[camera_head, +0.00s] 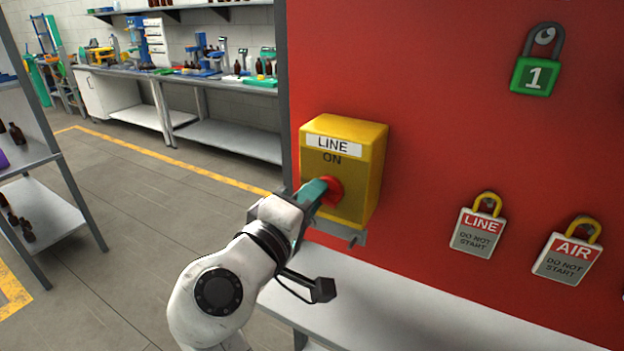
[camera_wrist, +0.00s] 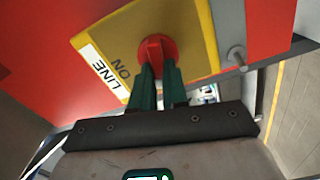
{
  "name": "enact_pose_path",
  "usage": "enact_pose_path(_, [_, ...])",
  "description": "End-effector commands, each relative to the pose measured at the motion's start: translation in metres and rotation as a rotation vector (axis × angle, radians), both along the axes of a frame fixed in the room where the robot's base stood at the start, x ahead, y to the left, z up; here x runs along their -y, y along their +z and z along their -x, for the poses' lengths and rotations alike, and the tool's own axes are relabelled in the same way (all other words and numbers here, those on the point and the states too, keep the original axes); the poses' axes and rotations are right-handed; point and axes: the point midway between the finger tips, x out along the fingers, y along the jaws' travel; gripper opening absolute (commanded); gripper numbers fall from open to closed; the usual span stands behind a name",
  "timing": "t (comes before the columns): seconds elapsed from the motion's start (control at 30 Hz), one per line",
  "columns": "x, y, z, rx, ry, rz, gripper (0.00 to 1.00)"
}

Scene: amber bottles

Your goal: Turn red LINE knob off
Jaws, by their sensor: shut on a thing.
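The red LINE knob (camera_head: 331,191) sits on the front of a yellow box (camera_head: 370,165) labelled LINE, with ON printed above the knob. The box is fixed to a red panel. My gripper (camera_head: 316,191) reaches the knob from the left, its green fingers closed on it. In the wrist view the knob (camera_wrist: 157,47) shows between the two green fingertips (camera_wrist: 157,70). The fingers hide part of the knob, and its exact angle is hard to tell.
A green padlock (camera_head: 535,75) marked 1 hangs upper right. A LINE tag (camera_head: 479,228) and an AIR tag (camera_head: 568,252) hang lower right. A white shelf (camera_head: 400,308) runs below the box. A metal rack (camera_head: 50,200) stands left; the floor between is clear.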

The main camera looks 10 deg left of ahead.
Motion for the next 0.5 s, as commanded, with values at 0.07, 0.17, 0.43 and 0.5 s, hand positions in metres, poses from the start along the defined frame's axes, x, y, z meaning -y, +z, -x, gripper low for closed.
enact_pose_path(0.07, [-0.0004,0.0019,-0.0003,-0.021,0.001,0.053,0.0])
enact_pose_path(0.17, [-0.001,0.0003,-0.0001,-0.042,0.002,0.11,0.0])
enact_pose_path(0.43, [-0.0009,-0.0027,-0.0002,-0.078,0.002,0.209,0.0])
enact_pose_path(0.5, [-0.001,-0.0032,-0.0001,-0.082,0.002,0.223,0.0])
